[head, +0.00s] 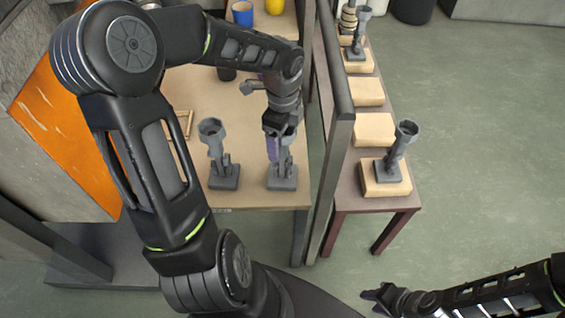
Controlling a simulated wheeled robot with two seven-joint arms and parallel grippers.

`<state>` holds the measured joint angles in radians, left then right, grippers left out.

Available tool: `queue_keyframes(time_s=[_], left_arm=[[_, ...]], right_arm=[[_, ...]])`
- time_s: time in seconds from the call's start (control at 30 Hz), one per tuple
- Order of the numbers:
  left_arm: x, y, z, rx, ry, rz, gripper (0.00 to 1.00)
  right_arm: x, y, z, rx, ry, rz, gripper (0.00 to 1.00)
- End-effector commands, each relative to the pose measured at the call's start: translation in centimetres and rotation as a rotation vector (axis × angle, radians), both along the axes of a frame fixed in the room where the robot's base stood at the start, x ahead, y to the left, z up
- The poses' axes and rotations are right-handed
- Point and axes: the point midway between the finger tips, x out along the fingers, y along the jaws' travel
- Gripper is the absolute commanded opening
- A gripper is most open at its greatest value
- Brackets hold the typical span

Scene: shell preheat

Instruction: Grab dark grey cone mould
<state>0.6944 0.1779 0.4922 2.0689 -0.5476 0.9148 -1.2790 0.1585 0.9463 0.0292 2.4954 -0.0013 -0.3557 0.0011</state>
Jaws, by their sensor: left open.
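Several grey moulds with a square base, a stem and a cup top are in view. One mould (282,178) stands upright on the tan table's near right part, directly below my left gripper (279,138). My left gripper is open and points down over this mould's top, which it partly hides; I cannot tell whether they touch. A similar mould (222,172) stands upright just to the left. My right gripper (376,296) is low at the bottom right, far from the moulds; its jaws are too small to read.
A grey partition (340,140) runs between the tan table (250,200) and a narrow brown bench (345,193). On the bench, a mould (398,158) stands on a pale block (372,188). Blue (242,13) and yellow (275,6) cups stand at the back.

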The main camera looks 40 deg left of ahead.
Motion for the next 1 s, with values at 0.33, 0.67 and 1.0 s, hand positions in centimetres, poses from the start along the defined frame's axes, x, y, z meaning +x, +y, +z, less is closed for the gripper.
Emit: queue_keyframes(time_s=[0.33,0.67,1.0], left_arm=[[0.01,0.01,0.03,0.0,0.0,0.0,0.78],[0.01,0.01,0.03,0.0,0.0,0.0,0.51],[0.01,0.01,0.03,0.0,0.0,0.0,0.24]], right_arm=[[0.0,0.0,0.0,0.0,0.0,0.0,0.36],[0.0,0.0,0.0,0.0,0.0,0.0,0.36],[0.0,0.0,0.0,0.0,0.0,0.0,0.36]])
